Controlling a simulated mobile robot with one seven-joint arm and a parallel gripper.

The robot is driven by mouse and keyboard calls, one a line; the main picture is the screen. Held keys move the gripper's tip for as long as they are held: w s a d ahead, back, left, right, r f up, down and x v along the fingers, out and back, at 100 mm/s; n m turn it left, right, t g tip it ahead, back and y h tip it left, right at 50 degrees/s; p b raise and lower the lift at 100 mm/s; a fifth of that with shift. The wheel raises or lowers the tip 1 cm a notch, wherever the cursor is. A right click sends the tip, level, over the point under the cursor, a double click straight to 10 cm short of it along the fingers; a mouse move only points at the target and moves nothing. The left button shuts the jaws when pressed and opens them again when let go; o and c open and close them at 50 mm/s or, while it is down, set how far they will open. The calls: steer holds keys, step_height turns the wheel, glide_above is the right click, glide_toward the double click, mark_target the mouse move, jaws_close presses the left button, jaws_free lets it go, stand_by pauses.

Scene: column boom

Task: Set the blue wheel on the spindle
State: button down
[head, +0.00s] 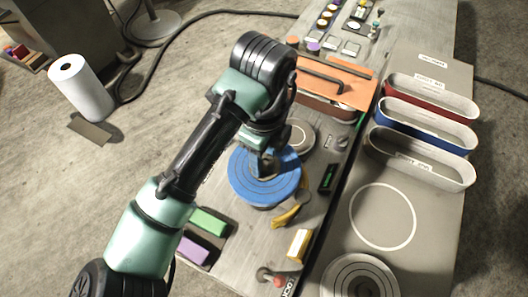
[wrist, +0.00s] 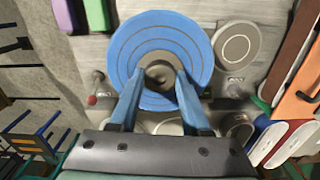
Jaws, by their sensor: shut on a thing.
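The blue wheel (head: 240,182) is a flat disc with darker concentric rings. It lies roughly level under my gripper (head: 266,165), over the grey worktop. In the wrist view the wheel (wrist: 160,27) fills the top middle, with a grey hub at its centre. My gripper (wrist: 160,76) is shut on that hub, one finger on each side. Whether the wheel touches the worktop or hangs just above it, I cannot tell. I cannot make out the spindle; the wheel and arm hide part of the worktop.
A round grey plate (head: 299,136) lies just behind the wheel. A yellow banana-shaped thing (head: 290,213), green block (head: 208,222) and purple block (head: 193,250) lie near it. A red-knobbed lever (head: 264,274) stands in front. Oval bins, including a blue one (head: 425,128), stand right.

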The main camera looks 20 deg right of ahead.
steer(key=shift+f+b, duration=3.05)
steer(key=shift+f, duration=1)
steer(key=shift+f, duration=0.15)
jaws_free()
steer(key=shift+r+p, duration=3.05)
steer(key=shift+r, duration=0.75)
